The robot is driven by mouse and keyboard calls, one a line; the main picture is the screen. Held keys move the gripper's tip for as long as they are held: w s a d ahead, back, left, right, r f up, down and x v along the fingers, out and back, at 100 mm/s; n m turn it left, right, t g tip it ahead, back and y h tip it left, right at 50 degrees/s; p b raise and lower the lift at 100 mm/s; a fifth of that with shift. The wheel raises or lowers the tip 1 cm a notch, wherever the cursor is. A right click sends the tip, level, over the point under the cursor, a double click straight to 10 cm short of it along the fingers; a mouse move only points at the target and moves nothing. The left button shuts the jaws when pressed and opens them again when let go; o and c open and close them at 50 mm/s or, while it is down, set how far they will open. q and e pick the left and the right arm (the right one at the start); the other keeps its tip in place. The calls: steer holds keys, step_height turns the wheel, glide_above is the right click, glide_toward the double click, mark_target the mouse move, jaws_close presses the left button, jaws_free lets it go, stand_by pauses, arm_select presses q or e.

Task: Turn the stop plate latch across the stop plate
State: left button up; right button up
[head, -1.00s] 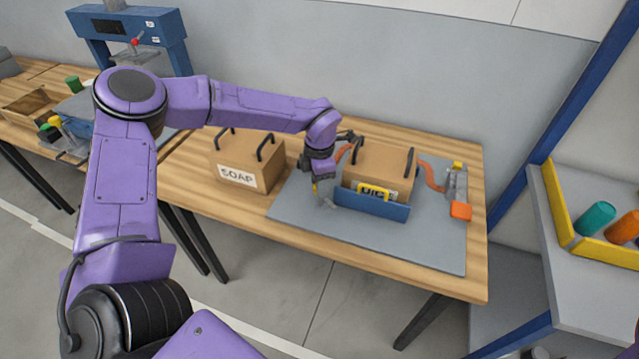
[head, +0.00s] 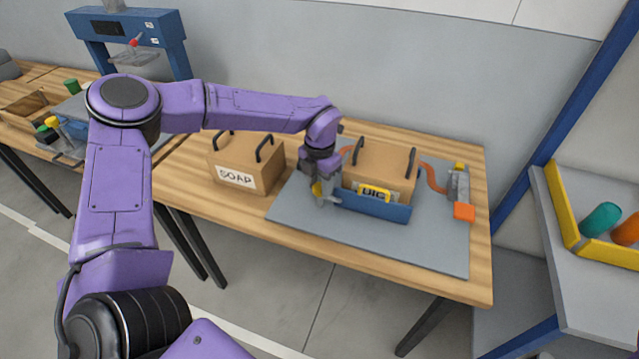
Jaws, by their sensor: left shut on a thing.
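The blue stop plate (head: 375,206) stands upright along the front of a cardboard box (head: 385,163) on the grey mat. My left gripper (head: 325,199) points down at the plate's left end. It is shut on a small part there, which I take to be the stop plate latch; the fingers mostly hide it, so its angle cannot be told. A bit of yellow shows beside the fingers. My right gripper is not in view.
A box marked SOAP (head: 238,177) with black handles stands left of the mat (head: 310,220). A grey clamp (head: 458,185) with an orange block (head: 464,212) sits at the right. A yellow-edged shelf (head: 560,215) stands further right. The mat's front is clear.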

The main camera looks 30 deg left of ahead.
mark_target(319, 186)
arm_select(q)
steer(key=shift+w+r, duration=0.1)
steer(key=o, duration=1)
steer(key=shift+o, duration=0.2)
step_height(319, 186, up, 10)
steer(key=b, duration=0.1)
steer(key=shift+r, duration=0.25)
